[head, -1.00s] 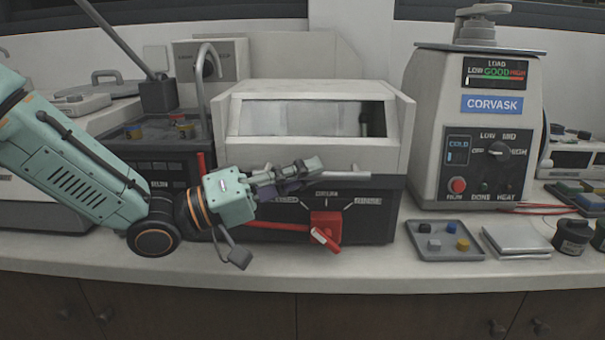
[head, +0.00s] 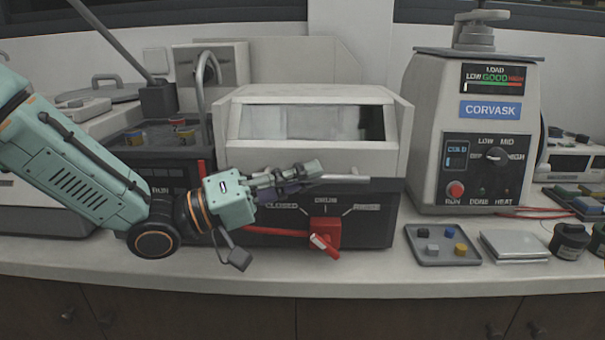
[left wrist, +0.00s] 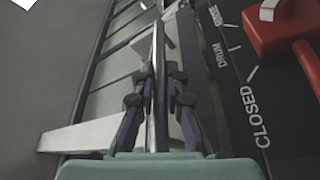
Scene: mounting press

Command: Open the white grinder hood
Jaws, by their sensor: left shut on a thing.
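The white grinder hood (head: 300,157) with its long window sits down on the dark grinder base (head: 370,232), in the middle of the head view. A grey bar handle (head: 346,179) runs along its lower front edge. My left gripper (head: 310,172) reaches in from the left and is shut on this bar. In the left wrist view the bar (left wrist: 158,85) passes between the two fingers (left wrist: 159,88). The fingers hide the bar's left part in the head view. My right gripper is not in view.
A red lever knob (head: 325,233) is on the base front, below the bar, with CLOSED and DRUM labels. The CORVASK press (head: 425,130) stands to the right. A grey tray (head: 425,258) with small blocks lies in front of it. The counter front is clear.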

